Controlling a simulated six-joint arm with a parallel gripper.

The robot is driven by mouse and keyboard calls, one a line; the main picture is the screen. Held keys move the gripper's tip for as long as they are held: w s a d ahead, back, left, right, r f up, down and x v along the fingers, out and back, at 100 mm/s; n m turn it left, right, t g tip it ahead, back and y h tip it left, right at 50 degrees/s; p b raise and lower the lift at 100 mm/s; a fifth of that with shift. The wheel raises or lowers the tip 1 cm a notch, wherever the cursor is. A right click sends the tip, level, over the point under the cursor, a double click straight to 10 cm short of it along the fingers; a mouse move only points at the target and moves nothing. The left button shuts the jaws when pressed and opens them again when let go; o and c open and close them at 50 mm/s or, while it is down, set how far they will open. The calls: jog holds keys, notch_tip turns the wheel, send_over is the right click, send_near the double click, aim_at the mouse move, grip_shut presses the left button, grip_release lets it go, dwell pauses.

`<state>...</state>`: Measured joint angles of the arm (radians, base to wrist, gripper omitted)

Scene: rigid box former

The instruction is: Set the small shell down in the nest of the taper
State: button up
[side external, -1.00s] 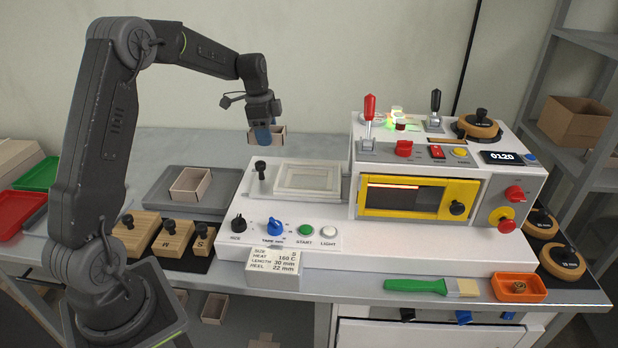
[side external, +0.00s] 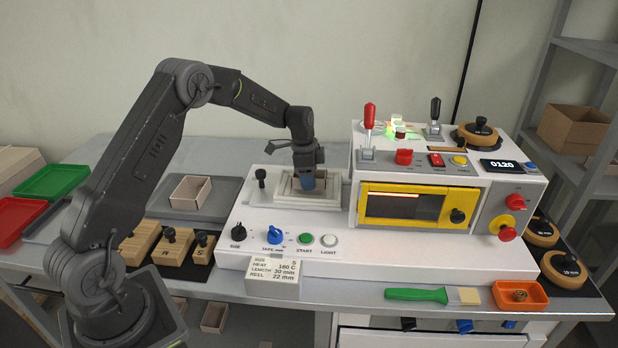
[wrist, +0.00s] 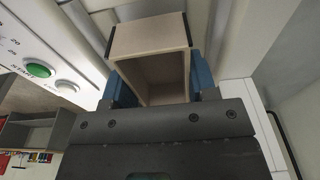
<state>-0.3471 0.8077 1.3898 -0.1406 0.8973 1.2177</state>
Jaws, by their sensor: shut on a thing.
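The small shell (wrist: 150,40) is an open beige box with dark edges. In the wrist view it sits between the blue fingers of my gripper (wrist: 162,82), which is shut on it. In the side view my gripper (side external: 307,183) points down over the pale framed nest (side external: 310,207) on the white taper. The small shell (side external: 289,186) shows there beside the fingers, within the frame's outline. I cannot tell whether its underside touches the nest floor; the fingers and frame hide part of it.
Another beige box (side external: 190,190) sits on a grey tray (side external: 222,208) to the left. A black knob (side external: 261,176) stands at the nest's left. The yellow-framed oven window (side external: 405,205) rises close on the right. A control row with a blue knob (side external: 275,236) lies in front.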

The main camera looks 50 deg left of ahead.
jog(key=shift+f, duration=0.75)
jog(key=o, duration=0.7)
jog(key=shift+c, duration=0.2)
jog(key=shift+o, duration=1.2)
jog(key=shift+s+d+f, duration=0.1)
jog(key=shift+f, duration=0.05)
